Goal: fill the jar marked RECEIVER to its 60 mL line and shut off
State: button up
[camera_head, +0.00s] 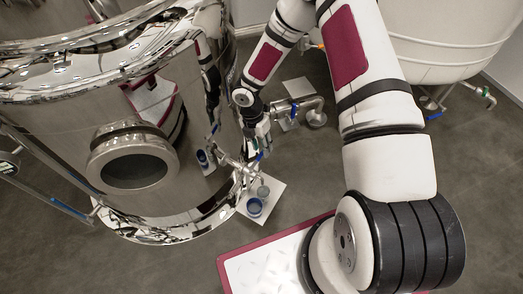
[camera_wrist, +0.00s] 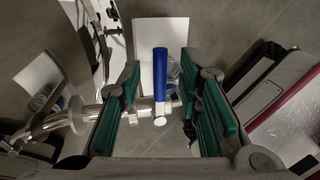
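A polished tap (camera_head: 240,168) comes out of the tank's lower side. Its blue lever handle (camera_wrist: 160,75) stands between the two green-padded fingers of my gripper (camera_wrist: 159,82) in the wrist view. The fingers are apart, with gaps on both sides of the handle. In the head view my gripper (camera_head: 262,138) is just above the tap. A jar partly shows behind the handle in the wrist view (camera_wrist: 173,69). Labels, the 60 mL line and any flow cannot be read.
The shiny tank (camera_head: 70,130) fills the left and mirrors the jar and arm. Another pipe fitting (camera_head: 300,105) with a white sheet is behind my gripper. A pale tank (camera_head: 440,40) is at upper right. Grey floor (camera_head: 480,180) is clear at right.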

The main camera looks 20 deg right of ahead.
jog(key=shift+f, duration=0.45)
grip_shut()
jog(key=shift+s+d, duration=0.15)
jog(key=shift+s+d+m+y+p, duration=0.25)
jog(key=shift+s+m, duration=0.35)
jog(key=shift+m, duration=0.45)
jog(key=shift+s+d+m+y+p, duration=0.15)
jog(key=shift+s+d+m+p, duration=0.3)
jog(key=shift+m, duration=0.55)
jog(key=shift+s+d+m+y+p, duration=0.2)
jog(key=shift+s+m, duration=0.5)
jog(key=shift+m, duration=0.35)
